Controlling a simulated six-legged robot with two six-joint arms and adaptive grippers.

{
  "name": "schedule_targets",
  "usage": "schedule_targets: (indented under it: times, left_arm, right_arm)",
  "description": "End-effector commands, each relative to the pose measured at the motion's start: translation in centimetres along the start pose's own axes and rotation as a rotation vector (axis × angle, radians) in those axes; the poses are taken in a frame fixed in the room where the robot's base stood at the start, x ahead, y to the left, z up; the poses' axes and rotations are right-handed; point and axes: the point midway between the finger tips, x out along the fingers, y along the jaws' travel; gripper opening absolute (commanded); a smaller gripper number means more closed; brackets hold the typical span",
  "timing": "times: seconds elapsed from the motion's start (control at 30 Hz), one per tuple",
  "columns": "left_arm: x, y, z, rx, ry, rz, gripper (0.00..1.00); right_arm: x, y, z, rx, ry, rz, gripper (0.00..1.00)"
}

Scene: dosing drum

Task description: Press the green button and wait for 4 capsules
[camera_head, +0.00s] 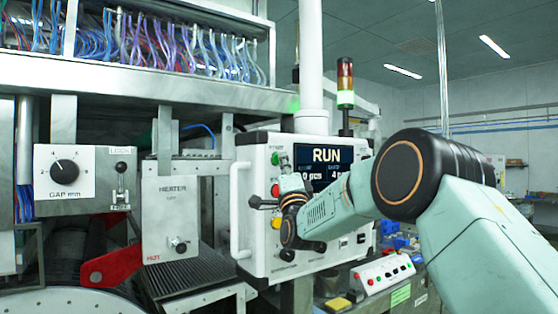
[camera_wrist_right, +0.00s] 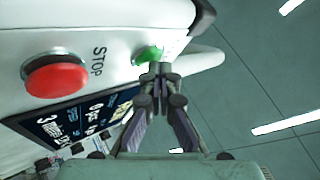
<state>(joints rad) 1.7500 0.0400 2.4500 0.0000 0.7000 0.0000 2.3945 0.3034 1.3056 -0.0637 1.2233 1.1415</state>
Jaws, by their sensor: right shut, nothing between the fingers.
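The green button (camera_wrist_right: 150,54) is on the white control panel (camera_head: 252,215), close to the tips of my right gripper (camera_wrist_right: 160,72) in the right wrist view. The gripper is shut and empty; I cannot tell whether its tips touch the button. In the head view the green button (camera_head: 275,158) is small at the panel's upper left, with my right wrist just below and beside it. The display (camera_head: 326,156) reads RUN, with "0 pcs" and a 4 below. I see no capsules. My left gripper is out of view.
A red STOP button (camera_wrist_right: 56,76) sits beside the green one; it also shows in the head view (camera_head: 275,190). A yellow button (camera_head: 277,222) is lower. A white handle (camera_head: 238,210) stands at the panel's left.

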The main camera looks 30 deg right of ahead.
Motion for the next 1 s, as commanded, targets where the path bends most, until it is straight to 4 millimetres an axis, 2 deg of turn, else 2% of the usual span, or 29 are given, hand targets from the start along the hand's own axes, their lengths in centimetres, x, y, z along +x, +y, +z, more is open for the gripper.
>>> schedule_targets:
  times: [0.3,0.67,1.0]
  left_arm:
    - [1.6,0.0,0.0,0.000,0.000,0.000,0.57]
    - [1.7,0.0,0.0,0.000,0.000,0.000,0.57]
    - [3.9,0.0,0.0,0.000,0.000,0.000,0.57]
  right_arm:
    - [-1.3,-0.6,-0.5,0.000,0.001,0.000,0.00]
    - [-1.4,-0.8,-0.7,0.000,0.002,-0.001,0.00]
    - [-3.5,-2.1,-2.2,0.001,0.003,-0.001,0.00]
